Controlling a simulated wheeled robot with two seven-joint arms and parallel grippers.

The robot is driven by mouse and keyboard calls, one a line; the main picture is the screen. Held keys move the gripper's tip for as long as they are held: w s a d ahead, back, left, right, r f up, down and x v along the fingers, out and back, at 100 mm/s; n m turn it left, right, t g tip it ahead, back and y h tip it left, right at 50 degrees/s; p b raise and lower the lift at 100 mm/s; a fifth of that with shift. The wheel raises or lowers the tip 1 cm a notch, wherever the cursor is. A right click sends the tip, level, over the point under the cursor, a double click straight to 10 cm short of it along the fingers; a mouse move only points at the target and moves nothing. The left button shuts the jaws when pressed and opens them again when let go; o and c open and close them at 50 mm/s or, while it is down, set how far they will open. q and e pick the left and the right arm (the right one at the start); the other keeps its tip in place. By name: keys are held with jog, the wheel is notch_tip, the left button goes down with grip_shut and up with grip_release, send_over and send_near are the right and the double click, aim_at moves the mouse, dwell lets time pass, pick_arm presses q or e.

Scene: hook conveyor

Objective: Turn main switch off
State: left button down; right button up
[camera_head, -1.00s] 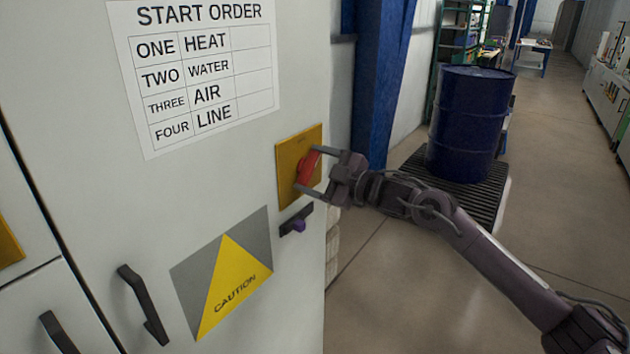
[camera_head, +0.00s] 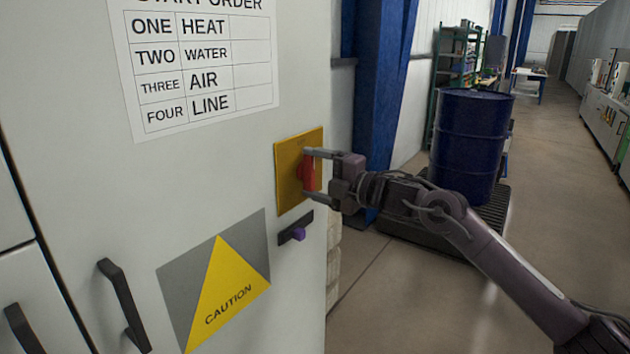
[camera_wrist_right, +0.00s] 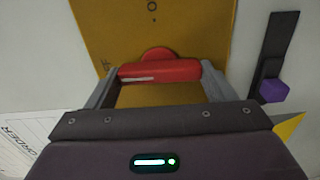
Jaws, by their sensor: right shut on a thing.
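The main switch is a red handle (camera_head: 309,172) on a yellow plate (camera_head: 287,180) on the front of the white cabinet, near its right edge. In the head view the handle stands about upright. My right gripper (camera_head: 306,174) reaches in from the right and is shut on the red handle, one finger above it and one below. In the right wrist view the red handle (camera_wrist_right: 160,70) spans between the two fingers, with the yellow plate (camera_wrist_right: 200,25) behind it. My left gripper is not in view.
A purple knob (camera_head: 299,234) on a dark strip sits just below the plate. A caution sign (camera_head: 222,285) and black cabinet handles (camera_head: 125,305) are lower left. A START ORDER sheet (camera_head: 200,70) hangs above. A blue drum (camera_head: 468,145) stands on a dark pallet behind my arm.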

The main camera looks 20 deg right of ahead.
jog(key=shift+f+n, duration=0.2)
jog(key=shift+n, duration=0.1)
jog(key=o, duration=1)
jog(key=shift+r, duration=0.15)
jog(key=shift+s, duration=0.1)
jog(key=shift+s+d, duration=0.2)
jog(key=shift+d, duration=0.05)
jog(key=b+v, duration=0.2)
jog(key=v, duration=0.5)
jog(key=shift+s+b, duration=0.1)
jog(key=shift+b, duration=0.25)
